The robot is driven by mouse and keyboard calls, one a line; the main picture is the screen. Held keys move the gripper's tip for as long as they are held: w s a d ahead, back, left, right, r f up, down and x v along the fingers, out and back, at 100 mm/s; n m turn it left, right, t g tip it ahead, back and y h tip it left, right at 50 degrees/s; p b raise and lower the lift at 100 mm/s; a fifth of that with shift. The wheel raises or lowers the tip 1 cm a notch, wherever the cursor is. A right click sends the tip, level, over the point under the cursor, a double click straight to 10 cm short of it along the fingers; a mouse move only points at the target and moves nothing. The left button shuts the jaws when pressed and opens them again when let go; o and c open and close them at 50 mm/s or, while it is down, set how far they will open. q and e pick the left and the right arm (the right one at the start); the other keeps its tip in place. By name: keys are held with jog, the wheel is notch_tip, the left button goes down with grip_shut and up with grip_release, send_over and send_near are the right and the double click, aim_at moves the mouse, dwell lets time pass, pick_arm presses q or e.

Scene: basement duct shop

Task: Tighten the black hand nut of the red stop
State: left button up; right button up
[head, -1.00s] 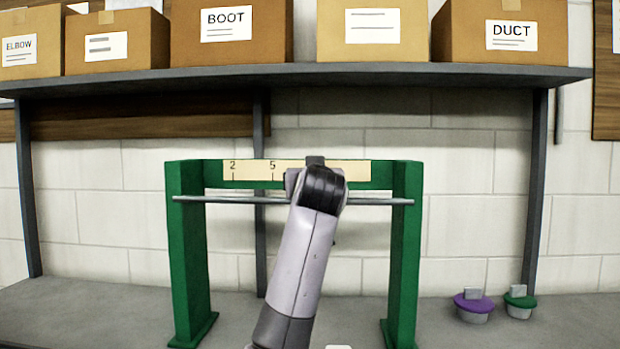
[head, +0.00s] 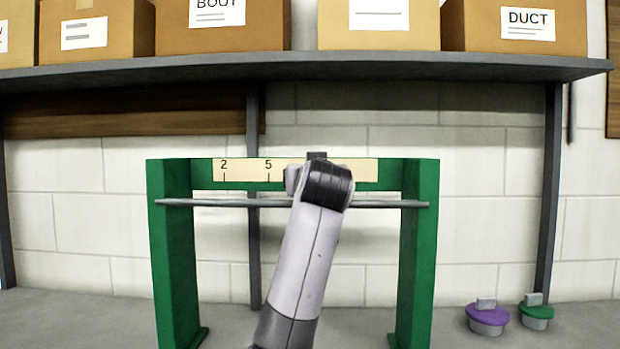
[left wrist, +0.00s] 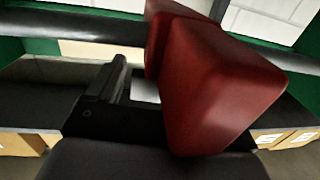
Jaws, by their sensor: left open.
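The red stop (left wrist: 215,85) fills much of the left wrist view, very close to the camera, by a dark rod (left wrist: 75,27). My left gripper (left wrist: 145,88) is open beside it; one black finger shows left of the red stop, and the other is hidden. I cannot make out the black hand nut in either view. In the head view my left arm reaches up to the grey rod (head: 225,203) of the green frame (head: 416,250) and hides the stop and the fingers. My right gripper is not in view.
A pale scale strip (head: 240,170) marked 2 and 5 runs along the frame's top bar. A grey shelf (head: 420,68) with boxes hangs above. A purple-rimmed knob (head: 487,317) and a green-rimmed knob (head: 535,314) sit right on the bench (head: 75,318).

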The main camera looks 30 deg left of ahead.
pick_arm(q)
jog(key=shift+w+a, duration=0.1)
jog(key=shift+w, duration=0.05)
jog(key=shift+c, duration=0.3)
jog(key=c, duration=0.9)
jog(key=shift+m+t+h, duration=0.3)
jog(key=shift+h, duration=0.1)
jog(key=shift+m+t+h, duration=0.4)
jog(key=shift+m+h, duration=0.1)
jog(key=shift+h, duration=0.2)
jog(key=o, duration=1)
jog(key=shift+w, duration=0.1)
jog(key=shift+c, duration=0.2)
